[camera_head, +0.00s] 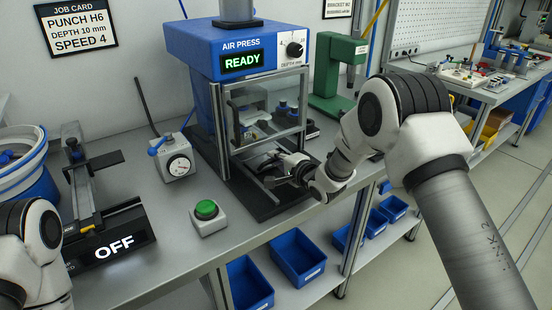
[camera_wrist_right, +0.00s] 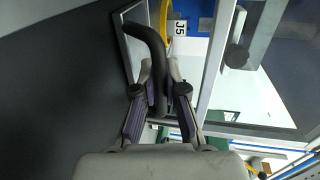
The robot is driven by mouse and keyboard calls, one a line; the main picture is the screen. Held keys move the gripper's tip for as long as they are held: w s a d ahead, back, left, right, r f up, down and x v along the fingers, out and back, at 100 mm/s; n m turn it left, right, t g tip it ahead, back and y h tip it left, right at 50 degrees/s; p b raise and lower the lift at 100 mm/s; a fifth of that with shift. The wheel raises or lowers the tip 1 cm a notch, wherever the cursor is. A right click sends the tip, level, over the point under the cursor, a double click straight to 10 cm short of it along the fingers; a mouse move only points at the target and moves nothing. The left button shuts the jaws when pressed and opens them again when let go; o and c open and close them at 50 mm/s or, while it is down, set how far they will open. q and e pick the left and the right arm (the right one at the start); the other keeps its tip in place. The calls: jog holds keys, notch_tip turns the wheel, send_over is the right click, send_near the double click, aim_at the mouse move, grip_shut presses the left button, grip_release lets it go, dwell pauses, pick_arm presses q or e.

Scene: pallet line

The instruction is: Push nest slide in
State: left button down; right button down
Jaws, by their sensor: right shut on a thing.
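The blue air press (camera_head: 245,50) stands on the bench and its display reads READY. A clear guard panel in a metal frame (camera_head: 265,108) covers its front. My right gripper (camera_head: 277,172) is low at the press front, over the dark base plate (camera_head: 262,208). In the right wrist view my right gripper (camera_wrist_right: 160,88) is shut on a bent black handle (camera_wrist_right: 150,38) of the nest slide. A pale slide edge (camera_wrist_right: 133,52) shows beside the handle. How far the slide sits inside the press is hard to tell. My left arm shows at lower left, but its gripper is out of view.
A green button box (camera_head: 207,215) and a dial box (camera_head: 176,158) stand left of the press. A green arbor press (camera_head: 335,78) stands behind my right arm. An OFF display (camera_head: 115,248) is at left. Blue bins (camera_head: 298,258) sit on the shelf below.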

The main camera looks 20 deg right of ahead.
jog(key=c, duration=1.5)
grip_release()
jog(key=shift+w, duration=0.1)
jog(key=shift+r, duration=0.1)
jog(key=v, duration=1.2)
